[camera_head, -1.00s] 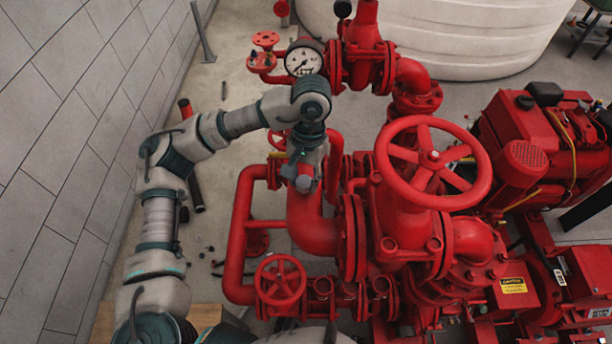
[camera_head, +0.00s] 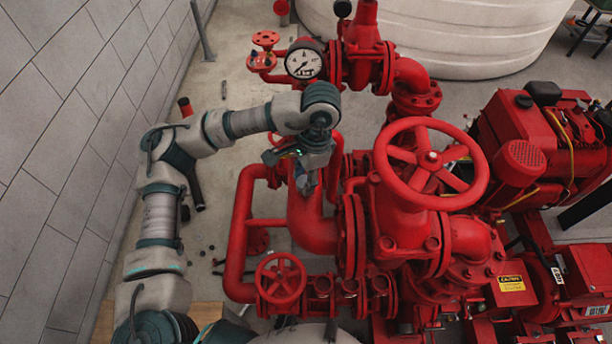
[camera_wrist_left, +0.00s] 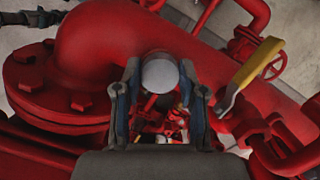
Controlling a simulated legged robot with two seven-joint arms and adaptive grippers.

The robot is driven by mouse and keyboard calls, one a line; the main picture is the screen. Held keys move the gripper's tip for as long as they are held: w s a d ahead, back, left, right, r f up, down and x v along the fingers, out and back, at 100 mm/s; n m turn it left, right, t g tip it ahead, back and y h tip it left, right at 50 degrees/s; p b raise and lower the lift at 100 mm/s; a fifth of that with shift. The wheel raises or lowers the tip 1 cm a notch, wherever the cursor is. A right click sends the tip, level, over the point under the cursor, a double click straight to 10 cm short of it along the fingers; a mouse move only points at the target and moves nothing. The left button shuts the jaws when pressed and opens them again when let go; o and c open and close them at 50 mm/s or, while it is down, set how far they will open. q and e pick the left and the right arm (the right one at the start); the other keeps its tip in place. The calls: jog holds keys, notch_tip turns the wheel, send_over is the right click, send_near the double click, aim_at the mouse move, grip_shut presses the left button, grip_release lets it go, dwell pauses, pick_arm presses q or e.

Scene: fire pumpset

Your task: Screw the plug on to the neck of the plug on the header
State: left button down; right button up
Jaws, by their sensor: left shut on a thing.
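My left gripper (camera_head: 305,183) reaches down over the red header pipe (camera_head: 312,228), left of the big red handwheel. In the left wrist view, the two fingers of this gripper (camera_wrist_left: 160,82) stand on either side of a round grey plug (camera_wrist_left: 160,73) and are shut on it. The plug sits at the fingertips, with red pipework beneath it. The neck is hidden below the plug and fingers, so I cannot tell whether the plug touches it. My right gripper is not in view.
A pressure gauge (camera_head: 304,61) stands behind the gripper. A large red handwheel (camera_head: 431,163) is to the right, and a small handwheel (camera_head: 281,279) is in front. A yellow-handled lever (camera_wrist_left: 258,64) lies close right of the fingers.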

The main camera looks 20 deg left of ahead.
pick_arm(q)
jog(key=c, duration=0.8)
grip_release()
jog(key=shift+d, duration=0.1)
jog(key=n, duration=0.5)
jog(key=shift+h, duration=0.4)
jog(key=n+h+b, duration=0.1)
jog(key=n, duration=0.5)
jog(key=shift+g, duration=0.4)
jog(key=n, duration=0.3)
jog(key=n+h+b, duration=0.1)
jog(key=n, duration=0.2)
jog(key=shift+n+t, duration=0.3)
jog(key=shift+n, duration=0.1)
jog(key=n, duration=0.5)
jog(key=shift+t+b, duration=0.3)
